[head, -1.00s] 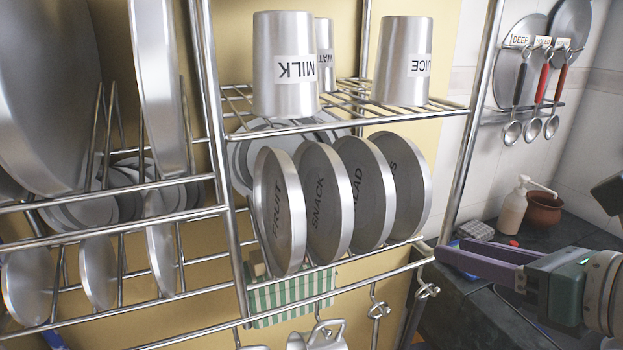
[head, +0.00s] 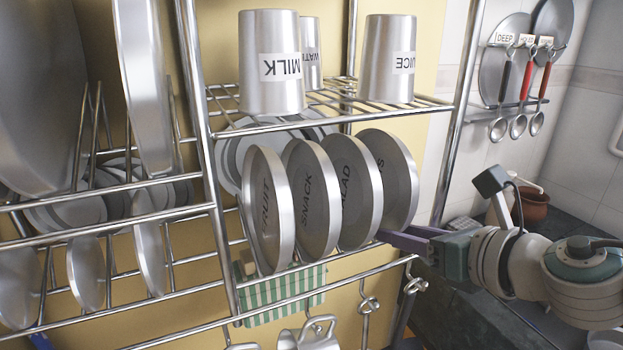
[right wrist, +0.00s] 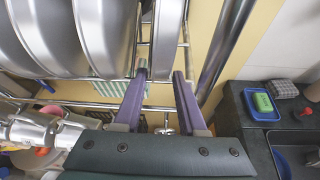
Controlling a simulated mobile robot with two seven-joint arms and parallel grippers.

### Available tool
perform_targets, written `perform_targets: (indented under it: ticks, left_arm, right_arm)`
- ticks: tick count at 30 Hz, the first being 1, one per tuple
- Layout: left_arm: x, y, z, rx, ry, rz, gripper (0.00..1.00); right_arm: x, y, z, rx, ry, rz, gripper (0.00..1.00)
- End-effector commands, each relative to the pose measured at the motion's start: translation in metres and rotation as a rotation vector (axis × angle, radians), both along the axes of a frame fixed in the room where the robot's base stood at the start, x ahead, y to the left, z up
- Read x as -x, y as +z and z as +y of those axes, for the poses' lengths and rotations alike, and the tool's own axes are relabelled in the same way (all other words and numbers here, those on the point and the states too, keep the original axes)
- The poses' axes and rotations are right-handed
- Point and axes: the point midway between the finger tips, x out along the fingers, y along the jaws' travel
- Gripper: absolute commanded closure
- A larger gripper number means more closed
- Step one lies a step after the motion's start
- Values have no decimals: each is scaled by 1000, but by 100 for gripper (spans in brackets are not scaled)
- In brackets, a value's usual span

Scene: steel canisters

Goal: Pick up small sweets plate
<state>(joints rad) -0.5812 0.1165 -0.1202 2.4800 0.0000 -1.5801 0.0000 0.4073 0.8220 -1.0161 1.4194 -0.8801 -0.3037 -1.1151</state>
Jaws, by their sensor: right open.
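Four small steel plates stand on edge in the rack in the head view. The rightmost plate (head: 398,180) shows only a letter S at the end of its label; the rest is hidden. In the right wrist view, this plate (right wrist: 167,38) stands edge-on with its lower end between the two fingertips. My right gripper (head: 388,238) has purple fingers and reaches in from the right at the plate's lower edge. In the right wrist view the gripper (right wrist: 160,75) is open, one finger on each side of the plate; contact cannot be told. My left gripper is out of view.
The FRUIT plate (head: 267,210), SNACK plate (head: 311,200) and SALAD plate (head: 352,190) stand close on the left. A steel rack post (head: 458,110) rises on the right. MILK and JUICE canisters (head: 390,60) stand on the shelf above. A striped cloth (head: 285,296) hangs below.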

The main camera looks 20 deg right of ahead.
Motion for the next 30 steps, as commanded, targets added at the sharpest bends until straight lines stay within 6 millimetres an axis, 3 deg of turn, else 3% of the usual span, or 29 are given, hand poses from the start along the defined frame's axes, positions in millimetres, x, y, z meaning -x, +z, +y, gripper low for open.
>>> perform_targets:
  ticks: [2,12,30]
  left_arm:
    - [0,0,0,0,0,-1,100]
    - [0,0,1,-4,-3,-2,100]
    - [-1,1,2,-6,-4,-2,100]
  right_arm:
    - [0,0,0,0,0,0,61]
    - [0,0,0,-1,-1,0,99]
    - [0,1,-1,-1,-1,-1,100]
